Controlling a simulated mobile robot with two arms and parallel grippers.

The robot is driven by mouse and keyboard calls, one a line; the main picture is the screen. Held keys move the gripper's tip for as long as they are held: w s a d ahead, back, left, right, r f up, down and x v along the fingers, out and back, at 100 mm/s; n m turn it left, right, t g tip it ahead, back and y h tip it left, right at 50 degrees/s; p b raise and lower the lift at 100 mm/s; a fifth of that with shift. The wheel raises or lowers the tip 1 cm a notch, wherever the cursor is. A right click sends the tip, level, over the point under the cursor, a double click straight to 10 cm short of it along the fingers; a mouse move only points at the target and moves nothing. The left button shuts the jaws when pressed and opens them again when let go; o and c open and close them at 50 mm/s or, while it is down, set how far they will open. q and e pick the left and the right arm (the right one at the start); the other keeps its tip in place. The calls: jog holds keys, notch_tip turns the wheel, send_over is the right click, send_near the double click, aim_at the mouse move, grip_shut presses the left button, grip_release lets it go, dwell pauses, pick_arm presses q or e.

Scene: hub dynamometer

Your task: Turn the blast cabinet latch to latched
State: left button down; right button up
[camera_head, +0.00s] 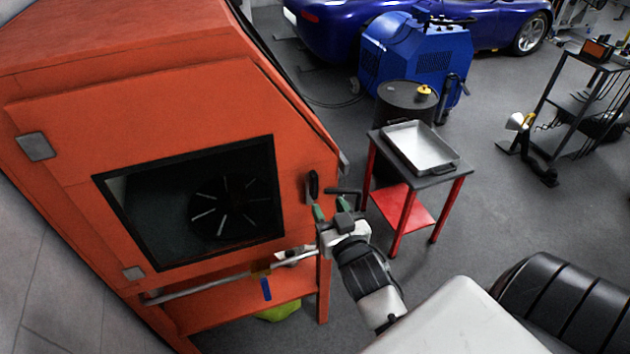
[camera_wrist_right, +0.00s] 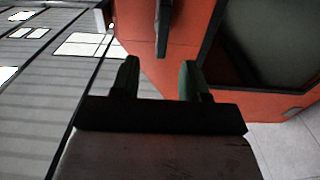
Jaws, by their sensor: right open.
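The orange blast cabinet (camera_head: 205,110) fills the left of the head view, with a dark window in its door. A black latch handle (camera_head: 313,185) stands about upright at the door's right edge. In the right wrist view the dark latch handle (camera_wrist_right: 162,28) lies ahead, in line with the gap between the fingers. My right gripper (camera_head: 331,208) is open, with green-sided fingers, close in front of the latch. The right wrist view shows the gripper (camera_wrist_right: 160,78) with nothing gripped. Whether a finger touches the handle is unclear. My left gripper is not in view.
A small red-legged table (camera_head: 375,137) with a metal tray (camera_head: 421,147) stands right of the cabinet. A black drum (camera_head: 405,96) and a blue machine (camera_head: 418,55) stand behind it. A grey rod (camera_head: 205,287) runs along the cabinet's lower front.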

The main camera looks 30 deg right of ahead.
aim_at(316, 187)
jog(key=p+x, duration=0.1)
jog(key=x, duration=0.6)
jog(key=shift+w+a+r+p, duration=0.1)
jog(key=shift+w+p, duration=0.25)
jog(key=shift+w, duration=0.55)
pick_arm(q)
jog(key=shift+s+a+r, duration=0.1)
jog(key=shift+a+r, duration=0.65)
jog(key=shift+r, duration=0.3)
pick_arm(e)
jog(key=c, duration=0.8)
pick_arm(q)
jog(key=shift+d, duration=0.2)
